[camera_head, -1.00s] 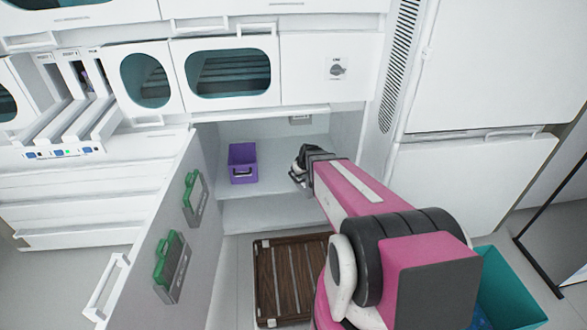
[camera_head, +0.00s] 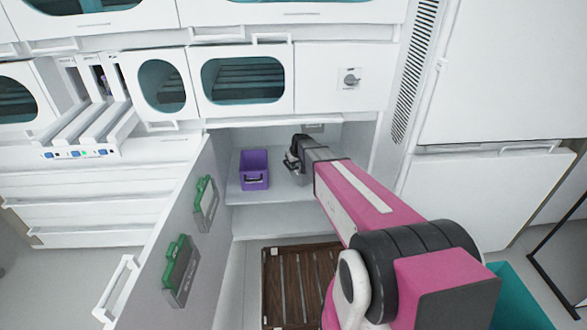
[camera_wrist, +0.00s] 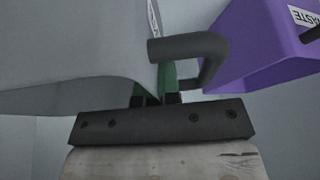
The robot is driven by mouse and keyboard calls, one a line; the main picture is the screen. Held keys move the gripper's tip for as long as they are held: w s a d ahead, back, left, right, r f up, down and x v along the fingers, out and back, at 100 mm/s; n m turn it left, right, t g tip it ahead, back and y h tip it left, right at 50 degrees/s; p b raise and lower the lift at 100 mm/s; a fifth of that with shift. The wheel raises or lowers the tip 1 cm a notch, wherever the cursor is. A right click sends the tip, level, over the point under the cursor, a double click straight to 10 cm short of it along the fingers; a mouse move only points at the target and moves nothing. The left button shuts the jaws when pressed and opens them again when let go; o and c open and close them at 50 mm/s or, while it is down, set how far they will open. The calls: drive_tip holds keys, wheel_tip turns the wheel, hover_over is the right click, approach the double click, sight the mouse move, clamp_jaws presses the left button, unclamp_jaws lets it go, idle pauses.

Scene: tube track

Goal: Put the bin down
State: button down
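A purple bin (camera_head: 254,171) with a dark handle stands upright on the shelf inside the open lower cabinet. In the wrist view its wall (camera_wrist: 262,45) and a white label ending in "STE" show at upper right. My gripper (camera_head: 292,160) is inside the cabinet, just right of the purple bin and apart from it. In the wrist view my gripper's green fingers (camera_wrist: 158,90) are beside a dark handle (camera_wrist: 190,47), which adjoins a pale grey body (camera_wrist: 75,45), possibly another bin. The fingertips are hidden; whether they grip this handle is unclear.
The cabinet shelf (camera_head: 285,193) has some bare room at its front. The open door (camera_head: 160,235), with green-clipped holders, stands at left. A brown slatted crate (camera_head: 300,285) is on the floor below. A teal container (camera_head: 520,300) is at lower right.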

drive_tip(key=shift+s+x, duration=0.15)
drive_tip(key=shift+x, duration=0.75)
drive_tip(key=shift+s+x, duration=0.15)
drive_tip(key=shift+x, duration=0.7)
drive_tip(key=shift+d+f, duration=0.1)
drive_tip(key=shift+f, duration=0.15)
drive_tip(key=c, duration=1.3)
unclamp_jaws()
drive_tip(key=shift+c, duration=0.2)
drive_tip(key=v, duration=0.8)
drive_tip(key=shift+s+d, duration=0.1)
drive_tip(key=shift+s, duration=0.4)
drive_tip(key=s+d+r+m+g, duration=0.1)
drive_tip(key=s+d+r, duration=0.1)
drive_tip(key=s, duration=0.8)
drive_tip(key=s+d+r+m+g+h, duration=0.1)
drive_tip(key=s+d+r+m, duration=0.1)
drive_tip(key=s, duration=0.8)
drive_tip(key=s+d+r+m+g, duration=0.1)
drive_tip(key=s+d+r+g, duration=0.1)
drive_tip(key=s, duration=0.8)
wheel_tip(320, 180, up, 3)
drive_tip(key=shift+d+f+h, duration=0.1)
drive_tip(key=shift+d+h, duration=0.3)
drive_tip(key=shift+d, duration=0.3)
